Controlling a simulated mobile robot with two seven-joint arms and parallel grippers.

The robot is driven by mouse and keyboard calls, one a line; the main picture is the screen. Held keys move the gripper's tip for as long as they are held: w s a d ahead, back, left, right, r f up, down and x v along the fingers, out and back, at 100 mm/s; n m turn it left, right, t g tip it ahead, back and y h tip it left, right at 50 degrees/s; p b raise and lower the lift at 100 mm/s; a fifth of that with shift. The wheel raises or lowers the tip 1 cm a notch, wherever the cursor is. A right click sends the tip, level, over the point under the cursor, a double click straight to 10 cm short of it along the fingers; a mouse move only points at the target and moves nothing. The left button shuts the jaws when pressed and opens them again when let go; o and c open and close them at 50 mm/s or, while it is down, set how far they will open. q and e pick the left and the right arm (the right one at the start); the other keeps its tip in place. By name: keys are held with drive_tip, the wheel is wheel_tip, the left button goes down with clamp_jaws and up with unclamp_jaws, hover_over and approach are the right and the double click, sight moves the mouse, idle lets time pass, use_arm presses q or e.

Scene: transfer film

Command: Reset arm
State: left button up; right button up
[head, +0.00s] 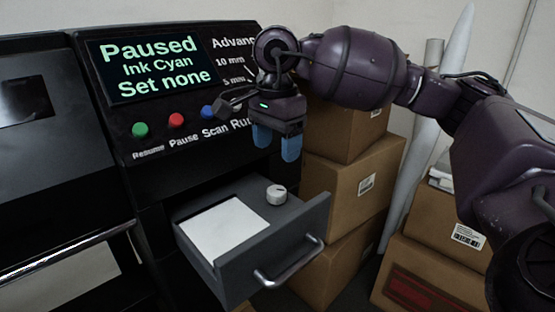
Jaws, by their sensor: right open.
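My right arm is purple and comes in from the right. Its gripper (277,143) has blue fingertips that point down, spread apart with nothing between them. It hangs in front of the right end of the machine's control panel, above the open drawer. The left gripper is not in the picture.
The black machine's screen (155,66) reads "Paused, Ink Cyan, Set none". Green (140,130), red (176,120) and blue (208,112) buttons sit below it. The grey drawer (292,236) is pulled out, holding a white sheet (222,229) and a white knob (276,195). Cardboard boxes (345,188) stand right.

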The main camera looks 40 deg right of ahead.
drive_tip(key=shift+r, duration=0.4)
